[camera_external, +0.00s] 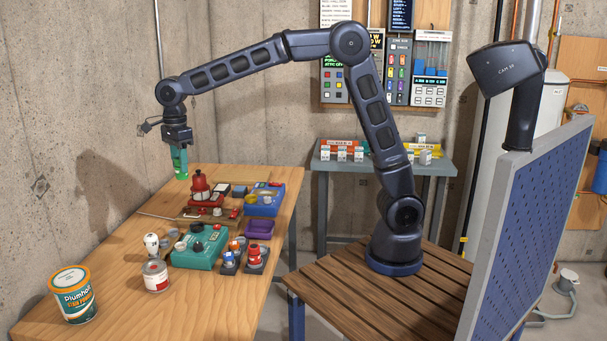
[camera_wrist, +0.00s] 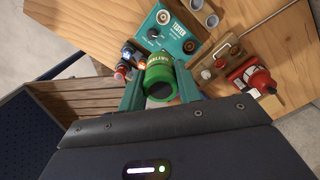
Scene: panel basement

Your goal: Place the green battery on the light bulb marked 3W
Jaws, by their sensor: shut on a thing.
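The green battery (camera_wrist: 160,70) is between the two teal fingers of my gripper (camera_wrist: 160,84) in the wrist view, and the fingers are shut on it. In the external view my gripper (camera_external: 179,158) hangs in the air above the far left part of the wooden table, fingers pointing down. Small bulbs with blue (camera_external: 228,258) and red (camera_external: 255,252) parts stand on dark holders at the table's near right. They also show small in the wrist view (camera_wrist: 121,72), left of the battery. No 3W marking is legible, so I cannot tell which bulb bears it.
A teal tester box (camera_external: 187,257) sits mid-table. Behind it are a red device (camera_external: 200,188) on a base, a blue bin (camera_external: 264,209) and a purple tray (camera_external: 259,229). A white bulb-like item (camera_external: 151,242) and paint cans (camera_external: 74,297) stand nearer. The table's left side is mostly clear.

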